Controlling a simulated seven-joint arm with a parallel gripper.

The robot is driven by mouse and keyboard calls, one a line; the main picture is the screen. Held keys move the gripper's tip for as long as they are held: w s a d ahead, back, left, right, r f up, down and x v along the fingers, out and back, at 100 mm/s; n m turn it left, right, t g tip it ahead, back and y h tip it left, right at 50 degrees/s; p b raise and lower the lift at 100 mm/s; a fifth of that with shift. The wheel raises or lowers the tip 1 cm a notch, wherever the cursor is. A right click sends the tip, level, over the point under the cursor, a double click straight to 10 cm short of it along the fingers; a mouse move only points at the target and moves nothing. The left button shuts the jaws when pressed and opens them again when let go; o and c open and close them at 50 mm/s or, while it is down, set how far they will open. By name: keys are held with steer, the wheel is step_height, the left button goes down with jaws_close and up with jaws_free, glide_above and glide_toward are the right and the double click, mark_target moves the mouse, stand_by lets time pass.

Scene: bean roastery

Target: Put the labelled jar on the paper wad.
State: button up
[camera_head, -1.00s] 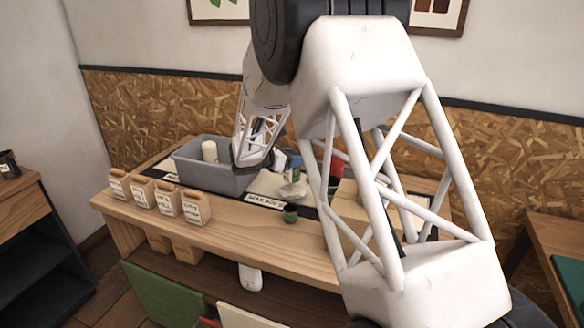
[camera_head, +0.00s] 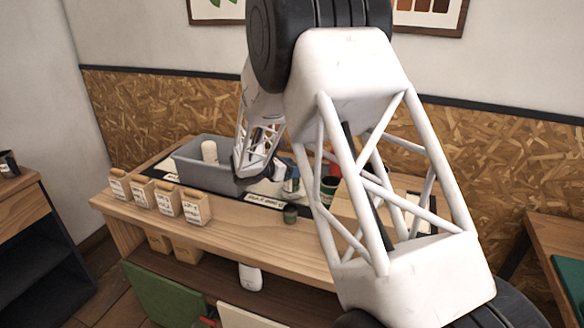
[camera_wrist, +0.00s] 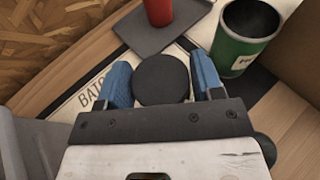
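A jar with a round black lid (camera_wrist: 162,79) sits between my gripper's blue fingertips (camera_wrist: 163,82) in the wrist view. The fingers straddle it closely, with a narrow gap at the right one, so my gripper looks open around it. Its side and any label are hidden from above. In the head view my gripper (camera_head: 288,180) is low over the bench, mostly behind my own arm. A pale, crumpled-looking patch (camera_head: 262,187) beside it may be the paper wad; it is partly covered. I cannot make out the wad in the wrist view.
A green, open-topped canister (camera_wrist: 243,45) stands close right of my gripper. A red cylinder (camera_wrist: 158,10) stands on a dark mat (camera_wrist: 160,40). Several labelled bags (camera_head: 168,198) line the left.

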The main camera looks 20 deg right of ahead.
steer(key=o, duration=0.3)
steer(key=shift+r, duration=0.15)
steer(key=v, duration=1.2)
stand_by(0.7)
